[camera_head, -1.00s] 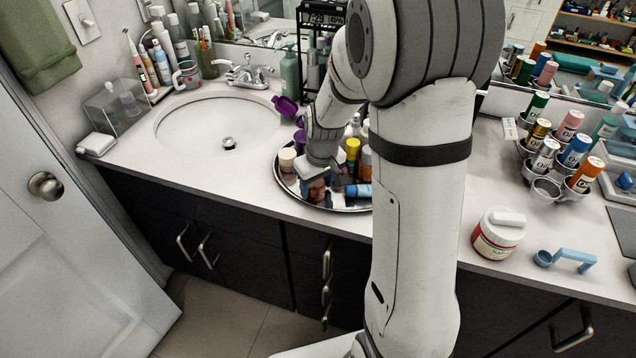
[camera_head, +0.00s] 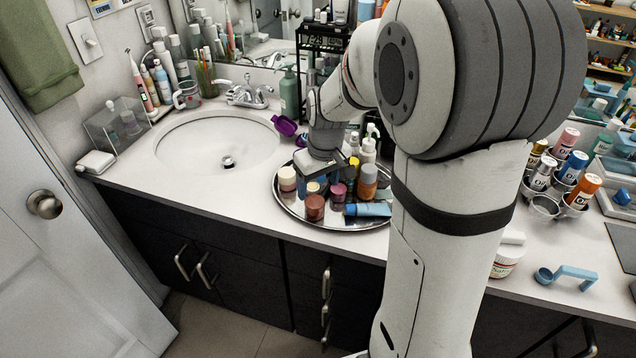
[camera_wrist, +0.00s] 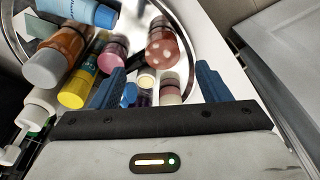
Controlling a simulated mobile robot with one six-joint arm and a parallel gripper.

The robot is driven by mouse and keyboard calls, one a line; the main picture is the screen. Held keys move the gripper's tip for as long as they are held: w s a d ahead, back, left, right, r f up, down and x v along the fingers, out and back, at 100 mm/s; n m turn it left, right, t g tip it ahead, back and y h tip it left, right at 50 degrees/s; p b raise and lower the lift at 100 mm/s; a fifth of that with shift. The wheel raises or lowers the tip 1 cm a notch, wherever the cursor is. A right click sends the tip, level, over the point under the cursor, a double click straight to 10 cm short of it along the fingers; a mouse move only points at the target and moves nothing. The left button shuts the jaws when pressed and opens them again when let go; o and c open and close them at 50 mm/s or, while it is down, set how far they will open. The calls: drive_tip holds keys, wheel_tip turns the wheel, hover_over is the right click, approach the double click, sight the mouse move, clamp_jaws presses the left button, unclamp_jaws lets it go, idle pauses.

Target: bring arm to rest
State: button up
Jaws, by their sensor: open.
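My gripper (camera_head: 322,178) is over the left-back part of a round mirrored tray (camera_head: 348,224) on the counter. In the wrist view my gripper (camera_wrist: 160,85) shows two blue fingers spread apart. Small jars and bottles stand below and beyond the fingers, and nothing is clearly held between them. On the tray are a reddish-brown jar (camera_head: 314,207), an orange bottle (camera_head: 367,182), a blue tube (camera_head: 368,209) lying down and a cream-lidded jar (camera_head: 287,179). My arm hides the counter behind it.
A sink (camera_head: 217,146) lies left of the tray, with a purple item (camera_head: 284,125) near its rim. A green pump bottle (camera_head: 289,95) and a black rack stand behind. At right are a white-lidded jar (camera_head: 508,257), a blue scoop (camera_head: 567,275) and a cup holder with several bottles.

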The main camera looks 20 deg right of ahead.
drive_tip(key=s+r+m, duration=0.1)
drive_tip(key=s+r, duration=0.2)
drive_tip(key=s, duration=0.6)
drive_tip(key=s+a+r+m, duration=0.1)
drive_tip(key=s+r+m, duration=0.1)
drive_tip(key=s, duration=0.7)
drive_tip(key=shift+s+r+t+h, duration=0.3)
drive_tip(key=shift+r+t, duration=0.1)
drive_tip(key=shift+r, duration=0.2)
drive_tip(key=shift+w, duration=0.1)
